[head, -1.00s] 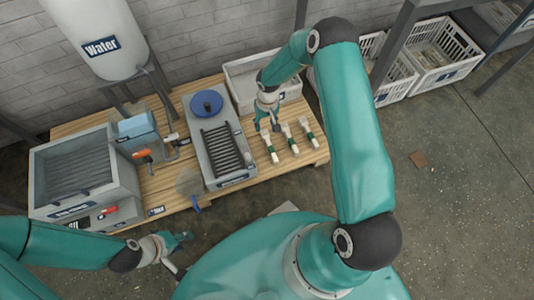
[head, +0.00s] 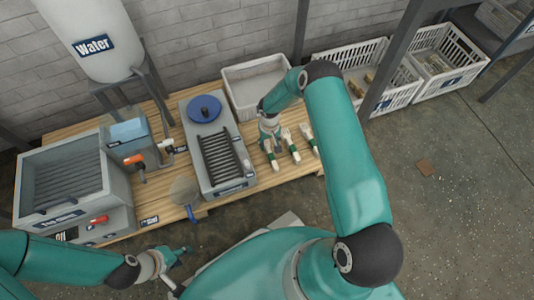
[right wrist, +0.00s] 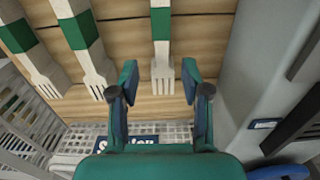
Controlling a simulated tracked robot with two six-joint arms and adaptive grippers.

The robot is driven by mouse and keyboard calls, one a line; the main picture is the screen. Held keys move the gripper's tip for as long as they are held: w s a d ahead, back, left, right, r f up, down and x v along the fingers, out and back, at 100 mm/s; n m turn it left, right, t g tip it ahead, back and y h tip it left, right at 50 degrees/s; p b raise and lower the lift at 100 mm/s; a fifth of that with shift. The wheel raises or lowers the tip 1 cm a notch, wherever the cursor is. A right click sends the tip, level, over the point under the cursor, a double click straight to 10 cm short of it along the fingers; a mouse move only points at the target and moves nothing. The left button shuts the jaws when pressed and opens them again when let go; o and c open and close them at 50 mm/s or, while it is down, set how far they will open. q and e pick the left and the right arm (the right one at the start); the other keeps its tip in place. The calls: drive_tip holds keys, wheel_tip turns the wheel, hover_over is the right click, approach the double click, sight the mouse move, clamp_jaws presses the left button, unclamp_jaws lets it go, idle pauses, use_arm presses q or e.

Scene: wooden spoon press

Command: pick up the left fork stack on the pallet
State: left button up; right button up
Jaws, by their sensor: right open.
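Three fork stacks with green bands lie side by side on the wooden pallet (head: 215,206). The left fork stack (head: 273,161) is the one nearest the grey press. It shows in the right wrist view (right wrist: 162,45) as the rightmost stack, tines toward my jaws. My right gripper (right wrist: 162,98) is open and empty there, its fingers either side of the line of this stack, near the tine ends. In the head view, the right gripper (head: 269,139) is over the far end of the stack. My left gripper (head: 178,258) is low, in front of the pallet; its jaw opening is unclear.
The middle stack (head: 291,150) and right stack (head: 309,139) lie close beside the left one. A grey unit with a slotted top and blue knob (head: 205,108) stands to the left. A white crate (head: 250,90) stands behind.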

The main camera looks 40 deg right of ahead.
wheel_tip(320, 180, down, 5)
drive_tip(key=shift+s+a+f+b, duration=0.1)
drive_tip(key=shift+s+a+b, duration=0.05)
drive_tip(key=shift+b, duration=1)
clamp_jaws()
